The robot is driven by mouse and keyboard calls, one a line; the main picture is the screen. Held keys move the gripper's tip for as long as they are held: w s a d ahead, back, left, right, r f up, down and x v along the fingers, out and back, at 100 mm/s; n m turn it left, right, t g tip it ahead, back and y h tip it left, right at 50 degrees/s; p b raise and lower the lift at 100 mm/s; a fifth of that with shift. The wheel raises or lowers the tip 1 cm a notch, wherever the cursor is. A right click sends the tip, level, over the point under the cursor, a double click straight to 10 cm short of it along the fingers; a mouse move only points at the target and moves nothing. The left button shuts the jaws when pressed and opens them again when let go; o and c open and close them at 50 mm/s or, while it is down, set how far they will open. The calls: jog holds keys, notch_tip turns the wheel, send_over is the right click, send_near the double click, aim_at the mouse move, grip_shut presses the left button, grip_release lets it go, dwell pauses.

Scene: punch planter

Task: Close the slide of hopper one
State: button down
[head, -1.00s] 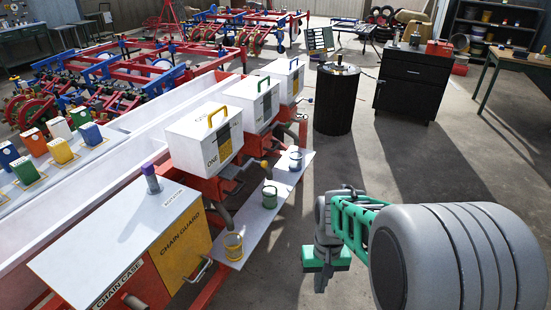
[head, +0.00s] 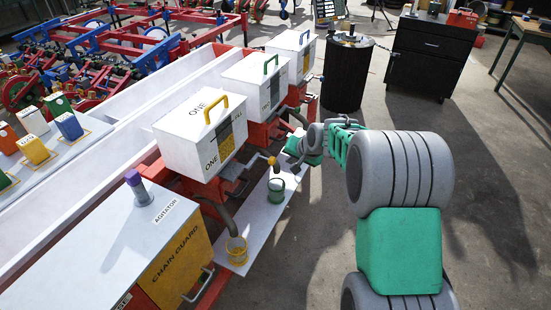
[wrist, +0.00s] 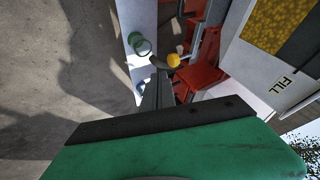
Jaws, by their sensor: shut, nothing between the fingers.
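Hopper one (head: 190,143) is a white box with a yellow handle and the word ONE, on a red frame. A yellow knob (head: 273,161) sticks out low beside it, over the walkway side; it looks like the slide's knob, but how far the slide stands out I cannot tell. The knob also shows in the wrist view (wrist: 173,60), just beyond the fingertips and slightly right. My gripper (head: 297,163) is shut and empty, right of the knob and apart from it. In the wrist view its fingers (wrist: 155,80) point toward the red frame. A hopper wall marked FILL (wrist: 270,80) stands at right.
A white shelf (head: 240,240) below the hoppers carries a yellow cup (head: 236,250) and a green cup (head: 276,190). Hopper two (head: 256,85), with a green handle, stands farther back. The chain guard (head: 172,248) is in front. Open floor lies to the right.

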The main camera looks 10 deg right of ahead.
aim_at(265, 158)
jog(key=w+r+x, duration=0.1)
jog(key=x, duration=1)
jog(key=shift+w+a+f+p, duration=0.3)
jog(key=shift+w+p, duration=0.1)
jog(key=w+a+b, duration=0.1)
jog(key=a, duration=0.1)
jog(key=w+a+b, duration=0.2)
jog(key=shift+f, duration=0.25)
jog(key=shift+w+a+r, duration=0.15)
jog(key=shift+a, duration=0.15)
jog(key=shift+a+r, duration=0.1)
jog(key=shift+r, duration=0.15)
